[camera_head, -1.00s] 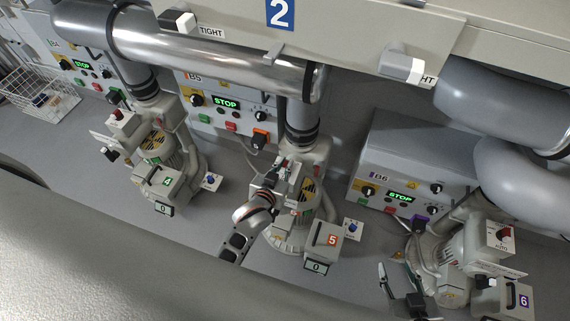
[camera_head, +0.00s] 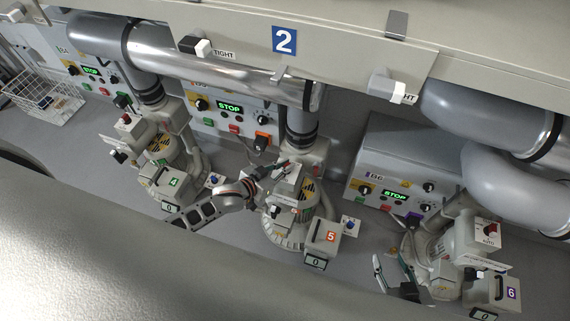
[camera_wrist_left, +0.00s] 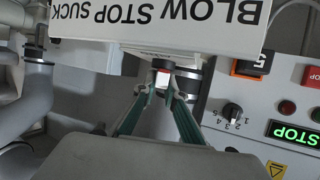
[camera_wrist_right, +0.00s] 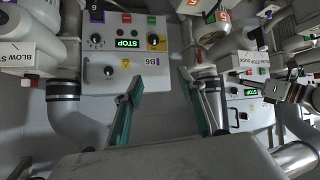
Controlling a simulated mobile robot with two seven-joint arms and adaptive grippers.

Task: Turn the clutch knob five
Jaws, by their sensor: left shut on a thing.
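Blower 5 (camera_head: 290,232) stands in the middle of the head view, with a red "5" on its box and a counter at 0. My left gripper (camera_head: 283,167) is at its upper part. I cannot read whether this knob is marked clutch. A blue knob (camera_head: 350,225) sits on a white plate beside blower 5. My right gripper (camera_head: 394,265) is open and empty near blower 6, and its spread fingers show in the right wrist view (camera_wrist_right: 160,88).
Control box B5 (camera_head: 215,118) behind shows STOP. Blower 4 (camera_head: 160,165) stands left, and blower 6 (camera_head: 450,245) right with box B6 (camera_head: 370,160). Steel and grey pipes (camera_head: 200,62) cross above. A wire basket (camera_head: 45,98) is at far left.

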